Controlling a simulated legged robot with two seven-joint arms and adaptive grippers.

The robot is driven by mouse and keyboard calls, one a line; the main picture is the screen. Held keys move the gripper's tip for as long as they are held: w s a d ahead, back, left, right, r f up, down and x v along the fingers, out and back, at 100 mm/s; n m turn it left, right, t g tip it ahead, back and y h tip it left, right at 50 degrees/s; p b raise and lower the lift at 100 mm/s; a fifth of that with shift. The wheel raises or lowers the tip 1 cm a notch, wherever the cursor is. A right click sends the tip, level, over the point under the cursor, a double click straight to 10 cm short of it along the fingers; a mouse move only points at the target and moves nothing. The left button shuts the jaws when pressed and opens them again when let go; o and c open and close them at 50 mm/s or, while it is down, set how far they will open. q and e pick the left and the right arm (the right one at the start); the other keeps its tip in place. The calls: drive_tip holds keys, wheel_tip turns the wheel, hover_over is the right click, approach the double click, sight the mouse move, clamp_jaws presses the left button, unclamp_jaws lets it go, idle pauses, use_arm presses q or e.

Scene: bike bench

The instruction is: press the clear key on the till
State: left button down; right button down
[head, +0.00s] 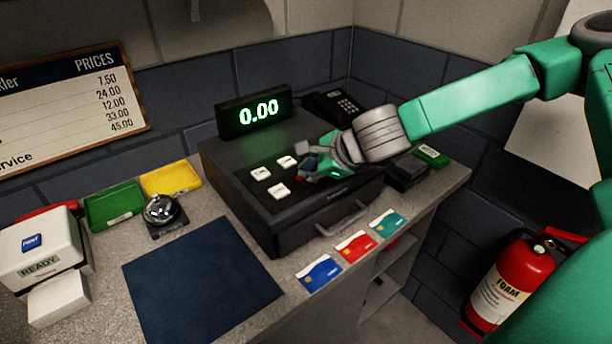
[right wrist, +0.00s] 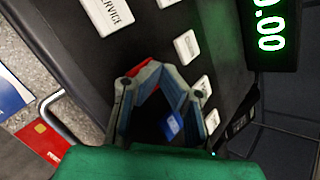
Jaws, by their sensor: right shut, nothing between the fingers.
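The black till (head: 300,222) stands on the counter, its display (head: 253,112) reading 0.00. White keys (head: 261,173) show on its top; in the right wrist view one key (right wrist: 108,14) reads SERVICE, and other white keys (right wrist: 186,47) are too small to read. My right gripper (head: 308,174) is shut and empty, low over the right part of the keys. In the right wrist view the gripper (right wrist: 158,72) partly hides a red patch and a blue patch (right wrist: 174,126), perhaps keys. I cannot tell which key is clear, or whether the fingertips touch one. My left gripper is not in view.
A phone (head: 335,107) stands behind the till, and a black card device (head: 407,171) to its right. Three cards (head: 354,246) lie along the front edge. A bell (head: 161,211), trays (head: 114,205), a printer (head: 40,243) and a dark mat (head: 200,282) are left.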

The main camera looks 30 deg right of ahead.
drive_tip(key=shift+r+p, duration=0.5)
drive_tip(key=shift+r, duration=0.05)
wheel_tip(320, 180, up, 6)
drive_tip(key=p, duration=0.6)
drive_tip(key=shift+r, duration=0.1)
idle(0.6)
